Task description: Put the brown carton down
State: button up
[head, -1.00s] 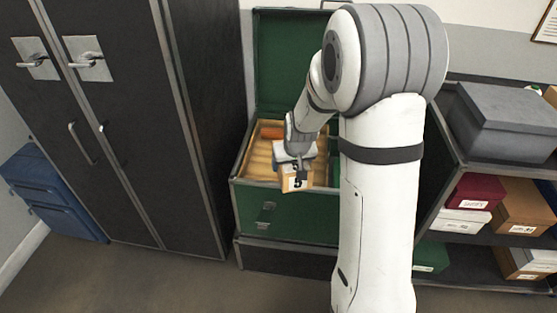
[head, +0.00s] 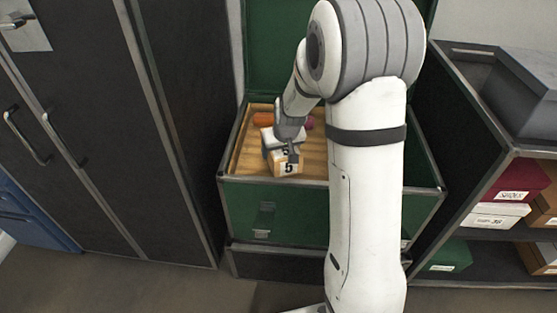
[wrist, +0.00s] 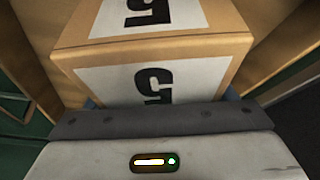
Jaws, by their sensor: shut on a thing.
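The brown carton (head: 277,167) is a small box with white labels bearing a black 5. In the head view it is at the front of the wooden tray (head: 246,164) in the open green trunk. My gripper (head: 290,155) is shut on it from above. In the wrist view the carton (wrist: 242,50) fills the upper middle, right against the gripper's edge, and its labels read upside down. I cannot tell whether the carton's underside touches the tray floor.
An orange roll (head: 264,119) and a magenta item (head: 309,123) lie at the back of the tray. The green trunk (head: 290,213) has a raised metal-edged rim. A dark cabinet (head: 100,130) stands left; a shelf with shoe boxes (head: 495,215) stands right.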

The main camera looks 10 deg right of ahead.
jog(key=shift+f+b, duration=0.55)
jog(key=shift+f, duration=1.25)
jog(key=shift+f, duration=0.1)
jog(key=o, duration=1.2)
jog(key=shift+c, duration=0.2)
